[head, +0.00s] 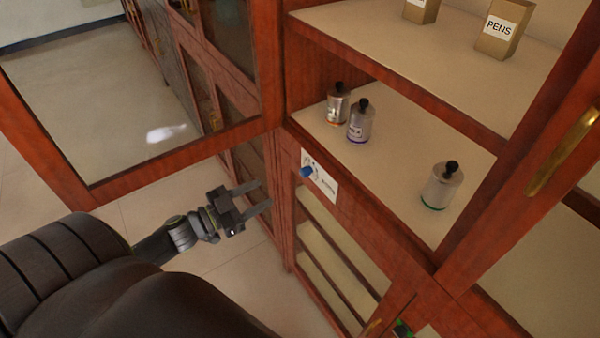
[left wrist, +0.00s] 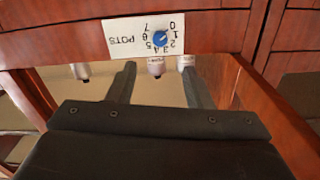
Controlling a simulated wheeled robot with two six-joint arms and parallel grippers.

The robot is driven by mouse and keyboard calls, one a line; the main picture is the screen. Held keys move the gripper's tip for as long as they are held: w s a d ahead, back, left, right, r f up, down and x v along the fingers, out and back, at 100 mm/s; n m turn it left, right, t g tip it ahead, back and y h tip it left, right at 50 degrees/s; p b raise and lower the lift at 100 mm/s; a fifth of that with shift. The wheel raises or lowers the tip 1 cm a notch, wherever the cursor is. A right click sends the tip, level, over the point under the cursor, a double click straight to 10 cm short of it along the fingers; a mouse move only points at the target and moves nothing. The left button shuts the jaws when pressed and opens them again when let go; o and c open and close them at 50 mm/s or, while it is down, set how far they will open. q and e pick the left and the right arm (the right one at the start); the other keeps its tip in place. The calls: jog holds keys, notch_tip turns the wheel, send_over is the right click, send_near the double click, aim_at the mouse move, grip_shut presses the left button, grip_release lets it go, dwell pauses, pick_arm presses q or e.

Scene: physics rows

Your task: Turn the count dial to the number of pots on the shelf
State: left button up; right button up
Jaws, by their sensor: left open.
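The count dial is a blue knob (head: 306,172) on a white plate (head: 325,184) on the cabinet's front rail. In the left wrist view the knob (left wrist: 160,39) appears upside down, with the word POTS and digits around it; its setting is too small to read surely. Three silvery pots with black knobs stand on the shelf above: one at the back (head: 338,108), one close beside it (head: 360,125), one apart at the right (head: 441,188). My left gripper (head: 264,196) is open and empty, left of and below the dial, not touching it. My right gripper is not seen.
An open glazed door (head: 150,168) hangs left of the shelf. Boxes, one marked PENS (head: 503,30), stand on the upper shelf. A brass-handled door (head: 565,150) is at the right. A glazed cabinet door (head: 335,255) lies below the dial. The floor space around my left gripper looks clear.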

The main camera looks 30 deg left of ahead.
aim_at(302, 173)
pick_arm(q)
jog(key=p+x, duration=0.3)
jog(key=x, duration=0.8)
jog(key=shift+w, duration=0.2)
jog(key=shift+w+d+p, duration=0.25)
jog(key=shift+w+p, duration=0.1)
jog(key=shift+w, duration=0.2)
jog(key=shift+c, duration=0.5)
jog(key=c, duration=0.9)
